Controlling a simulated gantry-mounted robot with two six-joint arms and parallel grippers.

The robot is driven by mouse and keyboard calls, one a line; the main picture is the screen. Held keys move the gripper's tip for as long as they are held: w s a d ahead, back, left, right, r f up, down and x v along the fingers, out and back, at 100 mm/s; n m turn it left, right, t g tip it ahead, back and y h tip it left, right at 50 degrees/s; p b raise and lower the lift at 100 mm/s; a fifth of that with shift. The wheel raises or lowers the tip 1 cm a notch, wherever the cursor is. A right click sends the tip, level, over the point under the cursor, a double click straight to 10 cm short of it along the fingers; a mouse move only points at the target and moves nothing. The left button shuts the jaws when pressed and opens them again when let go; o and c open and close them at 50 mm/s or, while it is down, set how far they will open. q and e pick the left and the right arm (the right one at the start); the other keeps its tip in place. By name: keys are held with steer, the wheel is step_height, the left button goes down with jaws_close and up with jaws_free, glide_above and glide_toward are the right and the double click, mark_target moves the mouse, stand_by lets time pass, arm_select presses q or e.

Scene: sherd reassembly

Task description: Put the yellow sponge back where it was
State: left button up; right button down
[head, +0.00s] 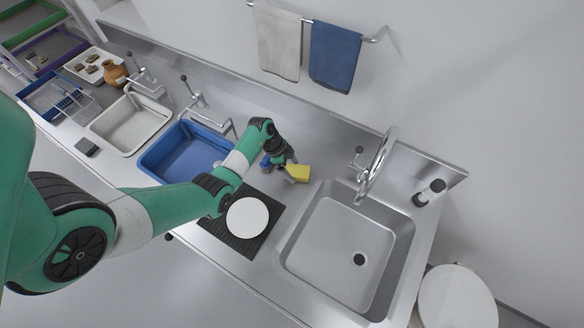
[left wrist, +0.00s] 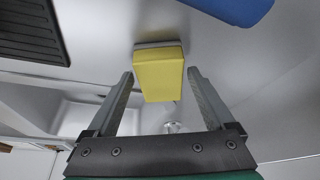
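The yellow sponge (head: 298,173) is on the steel counter, left of the sink's back corner. My left gripper (head: 287,172) is beside it, reaching down from the left. In the left wrist view the sponge (left wrist: 158,76) shows between and beyond the two fingertips of my left gripper (left wrist: 160,75). The fingers are apart, with a narrow gap on each side of the sponge, so the gripper looks open and not closed on it. A grey layer shows along one edge of the sponge. My right gripper is not in view.
A blue object (head: 265,161) lies close behind the gripper. A white plate (head: 248,217) rests on a black ribbed mat (head: 229,241). A blue basin (head: 155,163) stands left, the steel sink (head: 292,262) with its tall faucet (head: 378,165) right. Towels (head: 335,57) hang behind.

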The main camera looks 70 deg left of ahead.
arm_select(q)
steer(key=shift+o, duration=0.6)
steer(key=shift+r, duration=0.15)
steer(key=p+v, duration=0.5)
steer(key=v, duration=0.7)
